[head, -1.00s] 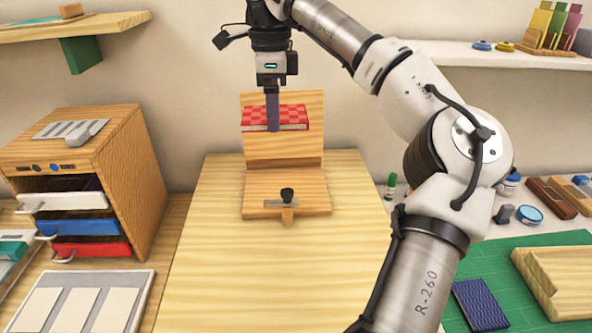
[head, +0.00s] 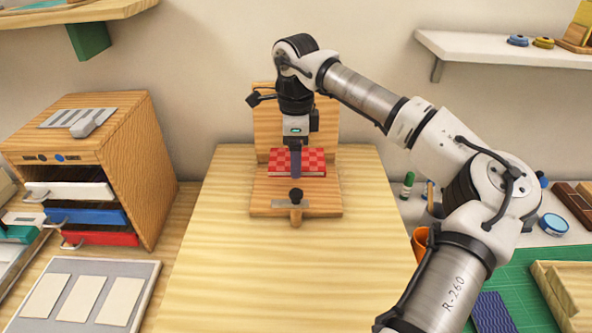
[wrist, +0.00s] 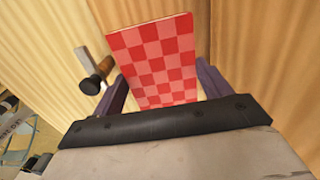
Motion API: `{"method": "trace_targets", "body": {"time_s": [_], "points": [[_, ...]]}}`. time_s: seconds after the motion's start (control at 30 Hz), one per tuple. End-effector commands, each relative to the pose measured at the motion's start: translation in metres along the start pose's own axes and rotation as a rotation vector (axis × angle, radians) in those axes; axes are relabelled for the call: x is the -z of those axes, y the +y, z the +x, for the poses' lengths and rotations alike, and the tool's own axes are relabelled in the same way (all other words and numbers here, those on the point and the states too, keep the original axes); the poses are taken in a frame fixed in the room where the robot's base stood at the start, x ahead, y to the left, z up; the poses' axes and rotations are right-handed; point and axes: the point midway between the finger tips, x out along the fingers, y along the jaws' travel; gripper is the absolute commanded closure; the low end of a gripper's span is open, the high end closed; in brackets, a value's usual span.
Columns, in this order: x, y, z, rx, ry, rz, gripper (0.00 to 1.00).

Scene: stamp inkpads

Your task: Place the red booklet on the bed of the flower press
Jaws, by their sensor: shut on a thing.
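The red checkered booklet (head: 312,159) lies flat between the purple fingers of my gripper (head: 295,172), low over the back of the flower press's bed (head: 262,194). The wrist view shows the booklet (wrist: 155,48) with a finger at either side. My gripper is shut on it. Whether its underside touches the bed cannot be told. The press's wooden lid (head: 325,118) stands upright behind the booklet. A dark knob (head: 296,195) on a metal latch is at the bed's front, clear of the booklet; it shows in the wrist view (wrist: 91,84).
The wooden table (head: 290,270) in front of the press is clear. A drawer cabinet (head: 150,170) and a tray of cards (head: 146,280) are on the left. An orange cup (head: 420,240), a green mat (head: 520,265) and a wooden tray (head: 545,275) are on the right.

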Motion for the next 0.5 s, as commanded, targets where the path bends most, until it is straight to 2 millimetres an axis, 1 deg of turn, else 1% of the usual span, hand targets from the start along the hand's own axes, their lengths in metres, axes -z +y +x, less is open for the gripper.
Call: {"method": "trace_targets", "body": {"time_s": [0.03,0.1,0.27,0.5], "points": [[0.0,0.0,0.006,-0.001,-0.001,0.0,0.48],[0.0,0.0,0.012,0.0,0.0,0.001,0.48],[0.001,0.0,0.023,-0.001,0.0,0.001,0.48],[0.0,0.0,0.055,-0.001,-0.001,0.001,0.48]]}}
